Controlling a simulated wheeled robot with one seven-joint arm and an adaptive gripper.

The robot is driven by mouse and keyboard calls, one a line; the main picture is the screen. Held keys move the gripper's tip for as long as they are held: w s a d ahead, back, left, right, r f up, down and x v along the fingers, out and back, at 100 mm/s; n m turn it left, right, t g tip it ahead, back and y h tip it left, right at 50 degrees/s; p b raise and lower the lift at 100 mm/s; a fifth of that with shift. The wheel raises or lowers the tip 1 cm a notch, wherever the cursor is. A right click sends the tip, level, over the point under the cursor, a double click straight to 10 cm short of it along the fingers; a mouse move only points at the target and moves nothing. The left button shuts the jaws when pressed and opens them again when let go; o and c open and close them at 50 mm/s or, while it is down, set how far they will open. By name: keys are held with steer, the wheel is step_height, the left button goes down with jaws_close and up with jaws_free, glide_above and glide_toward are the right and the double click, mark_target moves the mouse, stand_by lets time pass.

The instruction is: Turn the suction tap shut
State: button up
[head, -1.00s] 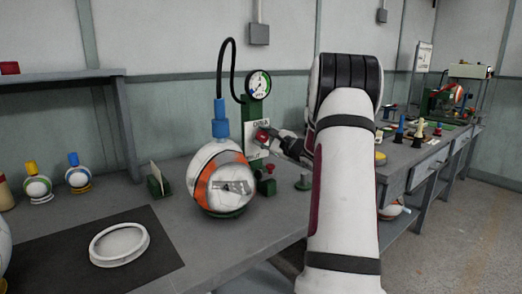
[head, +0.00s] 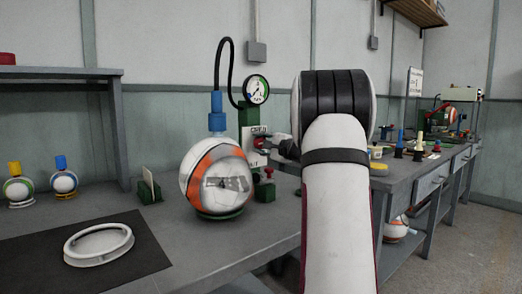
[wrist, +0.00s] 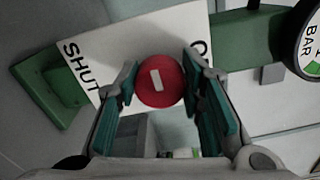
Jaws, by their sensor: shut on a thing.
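The suction tap is a red round knob (wrist: 160,82) with a white bar, in front of a white plate (wrist: 95,62) lettered SHUT at left; the lettering at right is mostly covered. In the wrist view the bar stands nearly upright, leaning slightly. My gripper (wrist: 162,90) has its teal-padded fingers on both sides of the knob and is shut on it. In the head view my gripper (head: 272,145) reaches the plate from the right, beside the green post, and the knob is largely hidden. A pressure gauge (head: 256,89) tops the post.
A white and orange ball (head: 216,178) with a blue fitting (head: 217,112) and black hose stands left of the post. A smaller red knob (head: 268,172) sits below my gripper. A white ring (head: 99,244) lies on a dark mat. Another bench with several small items is at right.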

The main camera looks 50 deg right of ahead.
stand_by(0.4)
steer(key=o, duration=1.2)
steer(key=shift+c, duration=0.2)
steer(key=v, duration=1.2)
steer(key=shift+f, duration=0.1)
